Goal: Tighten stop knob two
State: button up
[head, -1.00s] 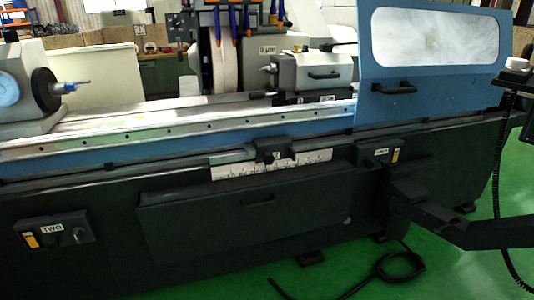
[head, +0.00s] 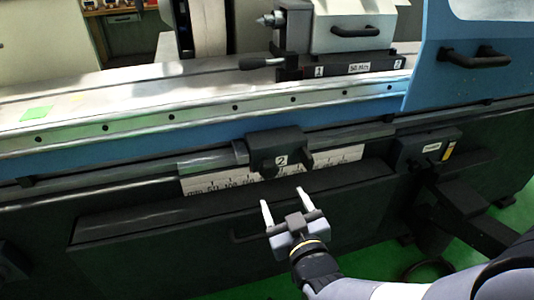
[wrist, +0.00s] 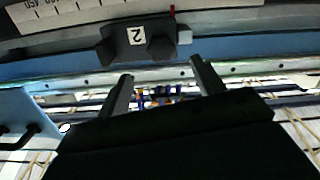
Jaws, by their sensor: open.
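Stop block two (head: 275,142) is a dark block labelled "2" on the machine's front rail. It also shows upside down in the wrist view (wrist: 122,38). A dark faceted knob (wrist: 160,49) sits beside the label there; in the head view it is a dark lump (head: 264,164) left of the label. My gripper (head: 283,204) is open and empty, below and in front of the block. In the wrist view its two fingers (wrist: 161,70) point toward the block, with a gap between fingertips and knob.
A white scale strip (head: 220,180) runs behind the block. The tailstock (head: 350,30) stands above the table.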

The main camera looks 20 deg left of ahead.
aim_at(270, 172)
jog(key=x, duration=1.1)
jog(key=shift+w+a+r, duration=0.1)
jog(key=shift+a+r, duration=0.1)
jog(key=shift+r, duration=0.05)
jog(key=c, duration=1)
